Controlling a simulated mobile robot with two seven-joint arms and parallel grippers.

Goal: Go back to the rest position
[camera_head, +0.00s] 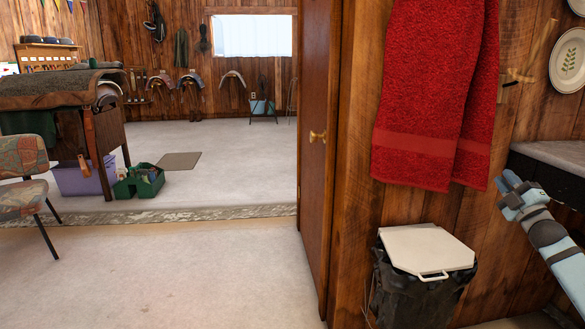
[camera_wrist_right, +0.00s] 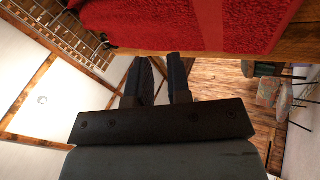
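My right gripper (camera_head: 507,188) is raised at the right side of the head view, to the right of the red towel and near the wooden wall. In the right wrist view its two dark fingers (camera_wrist_right: 158,65) stand apart with nothing between them. My left gripper and left arm do not show in either view.
A red towel (camera_head: 436,90) hangs close by and also fills the top of the wrist view (camera_wrist_right: 190,25). A white-lidded bin (camera_head: 426,248) stands below. A dark-edged counter (camera_head: 555,152) is beside my right arm.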

